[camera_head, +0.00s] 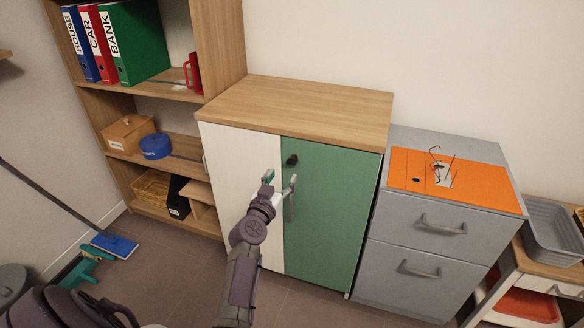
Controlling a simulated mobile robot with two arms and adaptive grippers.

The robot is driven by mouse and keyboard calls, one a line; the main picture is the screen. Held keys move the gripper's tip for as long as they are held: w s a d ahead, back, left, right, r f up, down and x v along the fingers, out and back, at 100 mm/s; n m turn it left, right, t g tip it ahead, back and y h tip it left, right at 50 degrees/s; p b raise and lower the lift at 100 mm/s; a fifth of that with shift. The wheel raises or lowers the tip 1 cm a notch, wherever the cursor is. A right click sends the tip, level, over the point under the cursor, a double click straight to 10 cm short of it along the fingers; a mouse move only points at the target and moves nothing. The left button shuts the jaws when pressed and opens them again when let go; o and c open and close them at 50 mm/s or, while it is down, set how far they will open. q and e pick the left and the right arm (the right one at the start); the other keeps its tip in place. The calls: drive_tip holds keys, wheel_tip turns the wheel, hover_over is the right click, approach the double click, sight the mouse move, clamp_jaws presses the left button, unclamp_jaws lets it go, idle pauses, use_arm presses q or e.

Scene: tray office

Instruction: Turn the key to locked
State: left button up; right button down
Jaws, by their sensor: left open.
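A small dark key or lock knob (292,160) sits near the top left corner of the green cabinet door (335,205). Its exact shape and turn are too small to tell. My left gripper (280,183) is open in front of the cabinet, just below the dark key, with its fingertips pointing up toward it. It appears apart from the key and holds nothing. A grey vertical handle (291,207) on the green door shows partly behind the gripper. The white door (240,175) stands shut to the left. My right gripper is not in view.
The wooden cabinet top (300,105) is bare. A grey drawer unit (435,240) with an orange folder (410,170) and glasses stands on the right. An open shelf (220,50) with binders stands on the left.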

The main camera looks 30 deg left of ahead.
sight(290, 164)
use_arm(q)
drive_tip(key=b+x, duration=0.1)
drive_tip(key=x, duration=0.6)
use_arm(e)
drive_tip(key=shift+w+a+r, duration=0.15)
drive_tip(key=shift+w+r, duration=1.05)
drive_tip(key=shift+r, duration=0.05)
use_arm(q)
clamp_jaws()
